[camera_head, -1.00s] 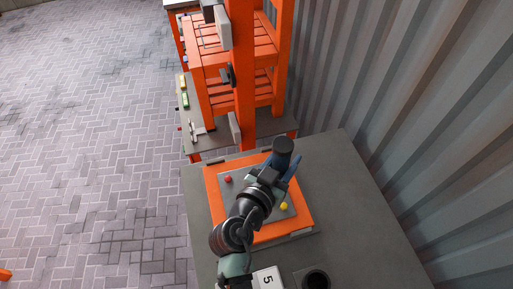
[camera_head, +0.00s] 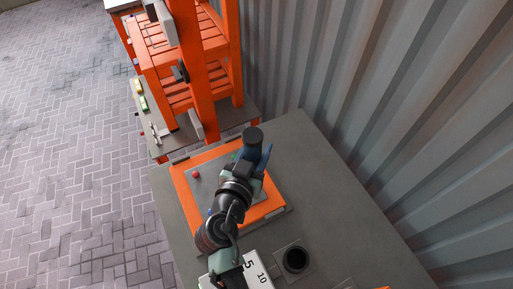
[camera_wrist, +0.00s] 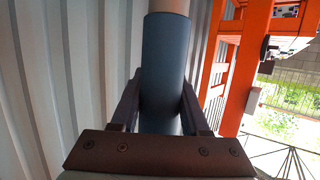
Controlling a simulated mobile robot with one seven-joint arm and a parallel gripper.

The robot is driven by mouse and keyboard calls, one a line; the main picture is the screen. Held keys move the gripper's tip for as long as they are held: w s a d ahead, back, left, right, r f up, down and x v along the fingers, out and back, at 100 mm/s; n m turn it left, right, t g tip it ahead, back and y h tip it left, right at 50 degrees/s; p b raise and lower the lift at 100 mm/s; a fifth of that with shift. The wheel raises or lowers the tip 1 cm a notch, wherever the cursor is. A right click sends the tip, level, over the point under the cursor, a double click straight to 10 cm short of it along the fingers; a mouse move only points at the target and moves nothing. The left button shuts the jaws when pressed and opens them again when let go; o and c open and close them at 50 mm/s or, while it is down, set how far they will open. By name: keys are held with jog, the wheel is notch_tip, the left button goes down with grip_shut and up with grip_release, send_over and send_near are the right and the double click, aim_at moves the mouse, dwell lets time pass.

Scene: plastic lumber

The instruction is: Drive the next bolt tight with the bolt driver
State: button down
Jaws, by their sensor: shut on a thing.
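My gripper (camera_wrist: 161,105) is shut on the bolt driver, a blue cylinder (camera_wrist: 165,65) between the two dark fingers in the wrist view. In the head view the driver's dark round end (camera_head: 253,136) points up, and my gripper (camera_head: 256,157) is over the far right part of an orange-framed grey panel (camera_head: 184,191). A red bolt head (camera_head: 196,175) shows at the panel's left, and a small green one (camera_head: 234,156) beside the driver. A bit of blue (camera_head: 210,212) shows by my arm. The driver's working tip is hidden, so contact with a bolt cannot be told.
The panel lies on a grey table (camera_head: 322,185) whose right side is bare. A round dark holder (camera_head: 296,260) and a white numbered block (camera_head: 253,272) are at the near side. An orange rack (camera_head: 186,60) stands behind, and a corrugated wall (camera_head: 380,100) runs along the right.

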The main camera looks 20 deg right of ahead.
notch_tip(320, 180, down, 5)
jog(key=b, duration=0.5)
jog(key=shift+r+b, duration=0.1)
jog(key=shift+b, duration=0.7)
dwell(1.1)
jog(key=shift+f+b, duration=0.7)
jog(key=shift+b, duration=0.1)
jog(key=shift+s+f+b, duration=0.15)
jog(key=shift+f+b, duration=0.6)
jog(key=shift+f, duration=0.1)
dwell(1.0)
